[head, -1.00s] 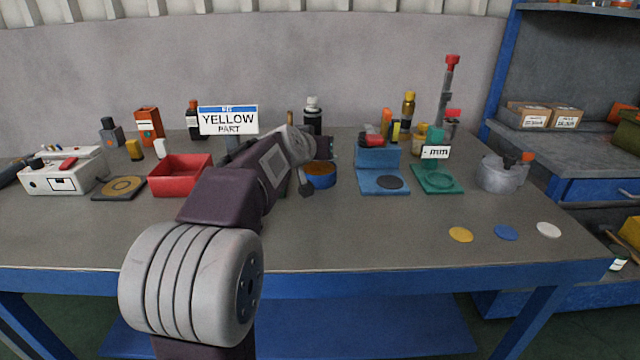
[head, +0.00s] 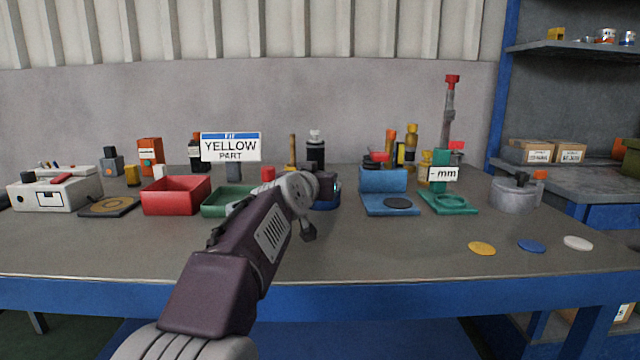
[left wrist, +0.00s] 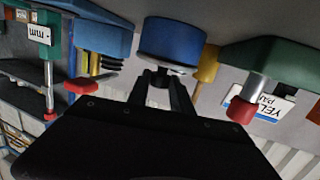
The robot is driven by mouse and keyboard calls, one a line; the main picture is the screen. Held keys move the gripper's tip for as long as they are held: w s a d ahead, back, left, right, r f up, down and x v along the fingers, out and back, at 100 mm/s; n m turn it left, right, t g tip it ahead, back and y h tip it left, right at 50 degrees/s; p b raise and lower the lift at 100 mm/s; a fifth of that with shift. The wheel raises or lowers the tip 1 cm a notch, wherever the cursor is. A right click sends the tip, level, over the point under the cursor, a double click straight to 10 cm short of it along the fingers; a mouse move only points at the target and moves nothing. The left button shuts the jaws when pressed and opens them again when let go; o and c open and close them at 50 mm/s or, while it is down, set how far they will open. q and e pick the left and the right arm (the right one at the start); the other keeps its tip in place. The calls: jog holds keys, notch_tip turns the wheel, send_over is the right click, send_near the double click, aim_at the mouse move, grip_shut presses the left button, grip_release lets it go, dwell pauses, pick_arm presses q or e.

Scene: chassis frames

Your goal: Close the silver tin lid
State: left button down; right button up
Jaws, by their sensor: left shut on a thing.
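A silver round tin (head: 513,195) stands at the right of the table, with a dark knob on its top. A blue round container (head: 325,204) stands near the middle, mostly behind my left gripper (head: 322,186). In the left wrist view, which is upside down, the blue container (left wrist: 170,38) is just beyond the fingertips. A thin silvery disc (left wrist: 176,71) shows at its face. My left gripper (left wrist: 161,84) is shut on a small dark knob at this disc. I cannot tell whether the disc is fully seated. My right gripper is not in view.
A blue stand (head: 388,206) and a green stand (head: 449,202) are to the right. Yellow, blue and white discs lie at front right.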

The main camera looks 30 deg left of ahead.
pick_arm(q)
jog(key=shift+f, duration=0.4)
jog(key=c, duration=1.1)
grip_release()
jog(key=shift+c, duration=0.2)
jog(key=shift+r, duration=0.15)
jog(key=shift+s, duration=0.1)
jog(key=v, duration=0.7)
jog(key=shift+d+r, duration=0.1)
jog(key=shift+r, duration=0.1)
jog(key=shift+s+d+f+b, duration=0.15)
jog(key=shift+s+f+b, duration=0.05)
jog(key=shift+s+b, duration=0.35)
jog(key=shift+s+d+r, duration=0.1)
jog(key=shift+s+r, duration=0.1)
jog(key=shift+s, duration=0.1)
